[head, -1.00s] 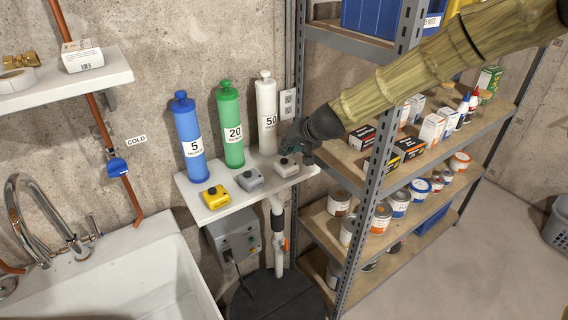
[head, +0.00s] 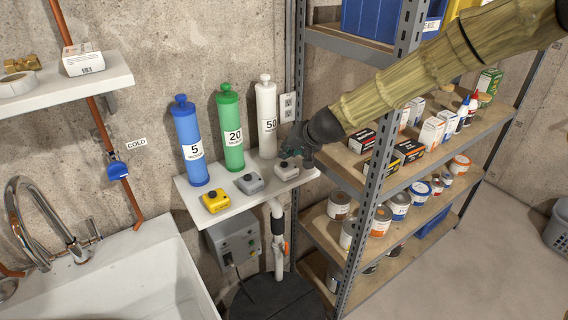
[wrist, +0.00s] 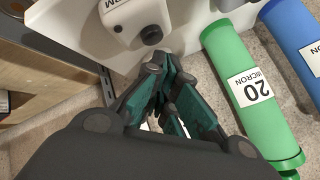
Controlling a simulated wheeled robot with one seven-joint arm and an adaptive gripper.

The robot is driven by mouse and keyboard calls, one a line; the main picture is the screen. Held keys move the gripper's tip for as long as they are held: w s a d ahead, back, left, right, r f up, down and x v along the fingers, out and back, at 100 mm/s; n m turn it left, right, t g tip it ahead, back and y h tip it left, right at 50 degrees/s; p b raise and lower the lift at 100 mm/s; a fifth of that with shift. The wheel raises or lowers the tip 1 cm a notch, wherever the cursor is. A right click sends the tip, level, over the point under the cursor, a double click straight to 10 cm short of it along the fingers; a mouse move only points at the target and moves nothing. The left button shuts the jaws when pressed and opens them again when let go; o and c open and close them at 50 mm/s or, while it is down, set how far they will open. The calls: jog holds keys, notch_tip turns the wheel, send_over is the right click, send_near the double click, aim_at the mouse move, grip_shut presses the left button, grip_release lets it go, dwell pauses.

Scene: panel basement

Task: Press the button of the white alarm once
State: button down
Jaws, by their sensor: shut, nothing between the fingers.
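The white alarm (head: 287,171) is a small box with a dark round button on top. It sits at the right end of the white wall shelf (head: 248,193). My gripper (head: 298,149) is shut and empty, just above and behind the alarm in the head view. In the wrist view the alarm (wrist: 130,20) is at the top, with its dark button (wrist: 152,34) facing me. The shut fingers (wrist: 168,65) are close below the button in that picture, with a small gap showing. A grey alarm (head: 249,183) and a yellow alarm (head: 215,200) stand to its left.
Blue (head: 190,140), green (head: 231,130) and white (head: 266,120) filter cylinders stand behind the alarms. The metal rack (head: 375,190) with boxes and cans is close on the right, beneath my arm. A sink (head: 130,280) is at lower left.

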aim_at(287, 162)
jog(key=shift+f, duration=0.15)
jog(key=shift+f, duration=0.3)
jog(key=shift+f+b, duration=0.4)
jog(key=shift+b, duration=0.15)
dwell(1.2)
jog(key=shift+r, duration=0.1)
jog(key=shift+r+p, duration=0.65)
jog(key=shift+r, duration=0.1)
jog(key=shift+r+p, duration=1.9)
jog(key=shift+r, duration=0.65)
